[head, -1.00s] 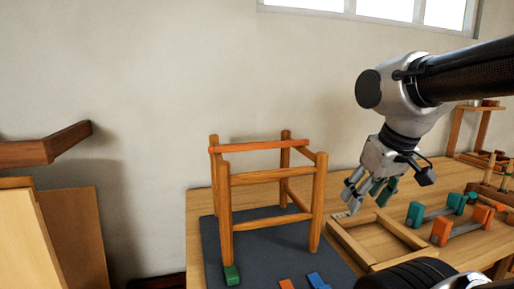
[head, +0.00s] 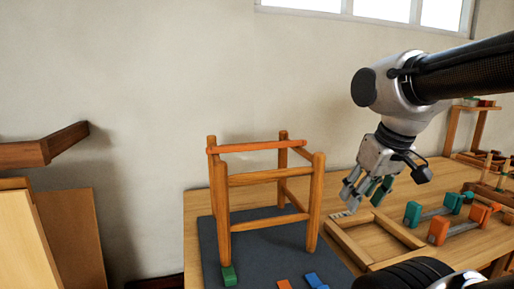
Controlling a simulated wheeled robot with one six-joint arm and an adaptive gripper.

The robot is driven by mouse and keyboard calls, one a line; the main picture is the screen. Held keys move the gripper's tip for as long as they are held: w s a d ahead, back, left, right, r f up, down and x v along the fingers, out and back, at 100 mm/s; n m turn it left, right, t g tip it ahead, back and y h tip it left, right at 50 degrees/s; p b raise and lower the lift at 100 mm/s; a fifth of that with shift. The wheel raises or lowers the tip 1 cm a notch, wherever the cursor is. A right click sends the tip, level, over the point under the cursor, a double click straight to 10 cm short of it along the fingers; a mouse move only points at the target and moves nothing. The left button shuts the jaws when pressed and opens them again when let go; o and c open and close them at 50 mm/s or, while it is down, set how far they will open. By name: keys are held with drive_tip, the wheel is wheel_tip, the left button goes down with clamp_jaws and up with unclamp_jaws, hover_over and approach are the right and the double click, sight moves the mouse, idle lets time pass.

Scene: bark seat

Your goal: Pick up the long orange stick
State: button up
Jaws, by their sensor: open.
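The long orange stick (head: 255,146) lies level across the top of a wooden stool frame (head: 316,205), along its top at the back-left to right. It is more orange than the other rails.
Orange and blue pieces lie at the mat's front. A wooden tray (head: 388,262) and green and orange clamps (head: 438,230) fill the table's right side.

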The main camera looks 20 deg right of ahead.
drive_tip(key=w+a+r+n+g+y, duration=0.15)
drive_tip(key=w+a+r+n, duration=0.35)
drive_tip(key=w+r+n, duration=0.55)
drive_tip(key=n+g, duration=0.3)
drive_tip(key=n, duration=0.4)
approach(259, 144)
drive_tip(key=shift+s+d+f, duration=0.15)
drive_tip(key=shift+s+f, duration=0.1)
drive_tip(key=shift+f, duration=0.2)
drive_tip(key=shift+w+a+f, duration=0.15)
drive_tip(key=shift+w+a, duration=0.05)
drive_tip(key=shift+a+f, duration=0.1)
drive_tip(key=shift+f, duration=0.25)
drive_tip(key=f, duration=0.6)
drive_tip(key=shift+w+a+f, duration=0.1)
drive_tip(key=shift+a+f, duration=0.2)
drive_tip(key=shift+f, duration=0.05)
clamp_jaws()
